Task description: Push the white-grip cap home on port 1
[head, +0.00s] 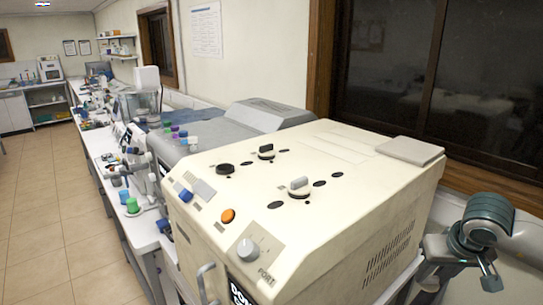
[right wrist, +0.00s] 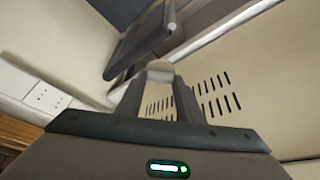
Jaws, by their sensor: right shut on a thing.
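The cream instrument (head: 330,215) fills the middle of the head view. On its top, a cap with a pale grip (head: 299,187) stands upright, and a second cap with a grey grip (head: 266,152) stands farther back. A low black cap (head: 225,169) is to the left. Several dark round openings lie around them; I cannot read which is port 1 or tell how deep the caps sit. My right gripper (head: 489,283) hangs low beside the instrument's right side, apart from the caps. In the right wrist view it is shut on a pale rounded piece (right wrist: 160,68), whose identity is unclear. My left gripper is out of view.
A flat grey slab (head: 410,151) lies on the instrument's back right corner. An orange button (head: 228,215) and a knob (head: 248,250) are on its front. A grey machine (head: 220,130) and a crowded bench stand to the left. The vented right side wall (head: 388,253) is close to my right gripper.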

